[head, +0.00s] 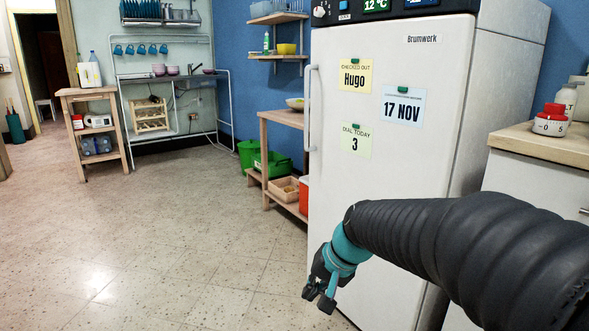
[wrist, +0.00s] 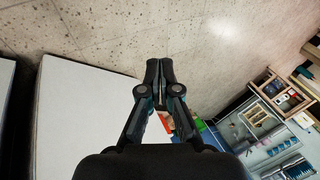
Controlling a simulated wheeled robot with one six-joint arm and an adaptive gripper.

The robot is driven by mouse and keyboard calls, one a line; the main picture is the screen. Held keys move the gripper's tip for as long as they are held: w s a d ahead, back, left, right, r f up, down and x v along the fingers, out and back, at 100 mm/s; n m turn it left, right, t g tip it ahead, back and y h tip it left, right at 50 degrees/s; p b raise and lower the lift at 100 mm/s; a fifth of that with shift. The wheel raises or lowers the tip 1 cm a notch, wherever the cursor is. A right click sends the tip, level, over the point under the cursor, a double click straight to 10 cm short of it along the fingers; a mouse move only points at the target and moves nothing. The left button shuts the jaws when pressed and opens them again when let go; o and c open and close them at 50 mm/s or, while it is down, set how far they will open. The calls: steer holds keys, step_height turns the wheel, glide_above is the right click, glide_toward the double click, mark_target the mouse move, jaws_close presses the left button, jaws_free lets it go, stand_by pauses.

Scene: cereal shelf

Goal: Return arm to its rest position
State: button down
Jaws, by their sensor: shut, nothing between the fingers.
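My arm (head: 455,240) reaches in from the right edge of the head view, across the lower part of a white fridge. My gripper (head: 320,292) is at its end, low in front of the fridge's left edge and over the tiled floor. In the wrist view my gripper (wrist: 160,72) has its two fingers together, with nothing held between them. The fingers point toward the floor area in that view, and the white fridge (wrist: 85,125) lies to their left.
The fridge (head: 400,130) carries several notes and a vertical handle (head: 309,108). A counter (head: 545,142) with a red timer (head: 551,120) stands at right. A wooden shelf (head: 285,117) and green bins (head: 262,160) stand behind the fridge's left side. The floor (head: 170,235) at left is open.

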steer(key=s+d+r+n+h+p, duration=0.1)
steer(key=s+d+h, duration=0.1)
steer(key=s+d, duration=0.45)
steer(key=s+d+r+n+h+p, duration=0.1)
steer(key=s+d+n+h+p, duration=0.15)
steer(key=s, duration=0.65)
steer(key=s+d+r+m+t+p, duration=0.1)
steer(key=s+d+r+t+p, duration=0.1)
steer(key=r, duration=0.4)
steer(key=shift+s+d+r, duration=0.15)
steer(key=shift+s+d, duration=0.4)
steer(key=shift+s, duration=0.8)
